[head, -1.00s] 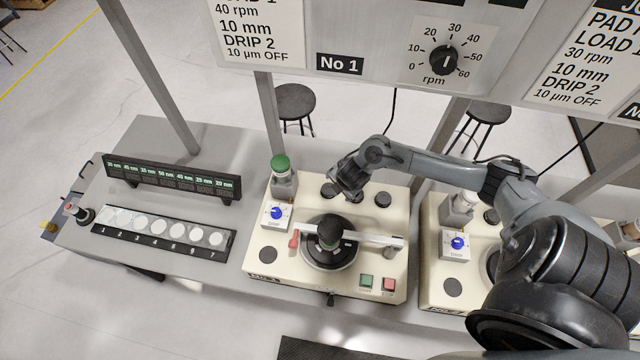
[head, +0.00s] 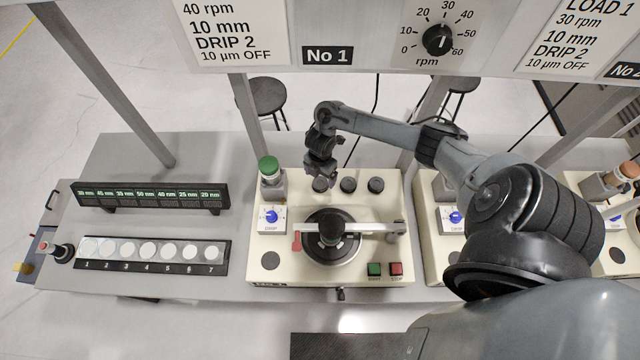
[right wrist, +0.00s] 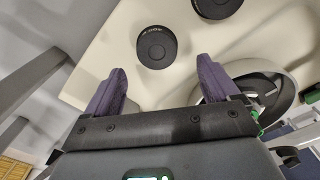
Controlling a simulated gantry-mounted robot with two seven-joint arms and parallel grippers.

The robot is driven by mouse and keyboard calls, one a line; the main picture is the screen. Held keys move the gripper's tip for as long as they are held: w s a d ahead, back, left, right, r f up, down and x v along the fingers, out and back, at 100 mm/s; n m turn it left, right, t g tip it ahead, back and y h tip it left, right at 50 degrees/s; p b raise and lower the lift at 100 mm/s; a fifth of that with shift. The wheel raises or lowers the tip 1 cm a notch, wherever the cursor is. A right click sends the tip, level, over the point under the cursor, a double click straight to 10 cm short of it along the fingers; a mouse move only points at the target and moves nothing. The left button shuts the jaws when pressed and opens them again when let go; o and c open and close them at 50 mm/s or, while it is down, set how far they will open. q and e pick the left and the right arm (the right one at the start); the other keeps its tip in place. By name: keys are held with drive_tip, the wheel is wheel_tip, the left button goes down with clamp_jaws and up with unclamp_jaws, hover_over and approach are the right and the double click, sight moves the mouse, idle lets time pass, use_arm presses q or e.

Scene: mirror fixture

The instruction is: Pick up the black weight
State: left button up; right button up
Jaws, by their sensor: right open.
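Three round black weights sit in a row at the back of the cream machine; the middle one (head: 348,184) and the right one (head: 376,185) are clear. My right gripper (head: 322,183) points down over the left one, which it mostly hides. In the right wrist view, the open purple fingers (right wrist: 160,68) have one black weight (right wrist: 156,46) just beyond and between their tips, not gripped. A second black weight (right wrist: 217,6) is partly cut off at the top edge. My left gripper is not in view.
The cream machine (head: 268,240) carries a round black plate (head: 318,256) with an arm (head: 375,228) across it. A green-capped bottle (head: 270,170) stands left of the weights. A metal post (head: 247,115) rises behind. A numbered sample rack (head: 150,266) lies to the left.

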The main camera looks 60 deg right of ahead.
sight(320, 183)
drive_tip(key=shift+w+d+f, duration=0.1)
drive_tip(key=shift+d+f, duration=0.05)
drive_tip(key=shift+f, duration=1.2)
drive_tip(key=shift+d+f, duration=0.1)
drive_tip(key=shift+f, duration=1.2)
drive_tip(key=c, duration=1.2)
drive_tip(key=shift+o, duration=0.2)
drive_tip(key=shift+r, duration=0.15)
drive_tip(key=shift+w+r, duration=0.1)
drive_tip(key=shift+r, duration=0.25)
wheel_tip(320, 183, up, 4)
drive_tip(key=shift+f, duration=0.2)
drive_tip(key=s+a+r+p, duration=0.1)
drive_tip(key=s+r+p, duration=0.3)
drive_tip(key=s+r, duration=0.5)
drive_tip(key=s, duration=0.2)
drive_tip(key=shift+s+a+r, duration=0.25)
drive_tip(key=shift+s+a, duration=0.05)
drive_tip(key=shift+s, duration=0.05)
